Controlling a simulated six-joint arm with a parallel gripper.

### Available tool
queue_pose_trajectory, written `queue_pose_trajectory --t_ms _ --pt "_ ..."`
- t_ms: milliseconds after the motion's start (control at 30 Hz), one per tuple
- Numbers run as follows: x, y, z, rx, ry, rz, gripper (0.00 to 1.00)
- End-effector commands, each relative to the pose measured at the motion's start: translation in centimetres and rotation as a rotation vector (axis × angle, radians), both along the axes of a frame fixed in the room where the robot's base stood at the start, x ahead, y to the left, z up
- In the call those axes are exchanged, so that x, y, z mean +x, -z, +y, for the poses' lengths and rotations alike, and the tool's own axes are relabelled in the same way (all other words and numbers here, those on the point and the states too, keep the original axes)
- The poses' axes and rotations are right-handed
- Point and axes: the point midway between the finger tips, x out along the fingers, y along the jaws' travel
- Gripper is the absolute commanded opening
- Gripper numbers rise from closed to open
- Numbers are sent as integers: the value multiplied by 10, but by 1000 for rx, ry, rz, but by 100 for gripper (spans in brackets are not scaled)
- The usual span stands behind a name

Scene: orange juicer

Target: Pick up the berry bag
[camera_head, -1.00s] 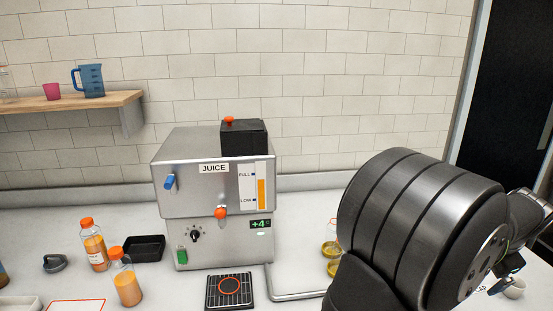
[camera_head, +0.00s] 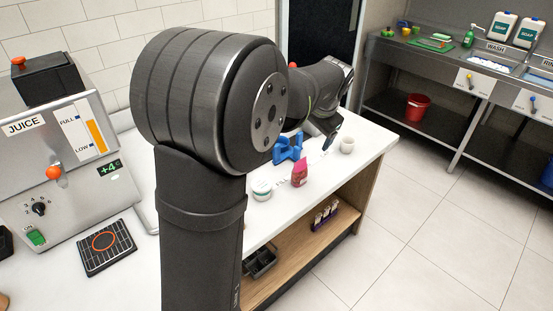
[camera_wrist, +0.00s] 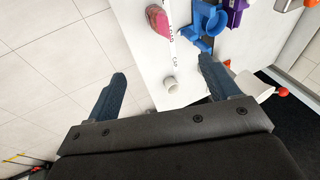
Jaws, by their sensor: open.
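The berry bag (camera_head: 299,173) is a small pink-red pouch standing on the white counter near its front edge in the head view. In the wrist view the berry bag (camera_wrist: 158,21) shows at the top centre, beyond the fingertips and apart from them. My gripper (camera_wrist: 161,66) is open and empty, with its two blue-grey fingers spread wide over the counter's end. In the head view my gripper (camera_head: 328,141) shows small and partly hidden, to the right of the bag.
A white cup (camera_head: 347,145) stands right of the bag; it also lies between my fingers in the wrist view (camera_wrist: 171,84). A blue holder (camera_head: 288,149) is behind the bag, and a white lidded tub (camera_head: 261,190) to its left. A juicer (camera_head: 65,165) stands at left. A shelf lies below.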

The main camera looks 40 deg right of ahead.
Motion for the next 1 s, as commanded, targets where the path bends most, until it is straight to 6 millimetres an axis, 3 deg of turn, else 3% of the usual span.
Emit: queue_pose_trajectory --t_ms 167,400,600,867,1000 --pt "20 6 -13 -45 -306 107 80" --pt "51 17 -32 -100 -900 286 80" --pt "69 24 -41 -110 -1304 379 80" --pt "77 32 -45 -105 -1513 415 80" --pt "77 54 -44 -103 -1519 414 80"
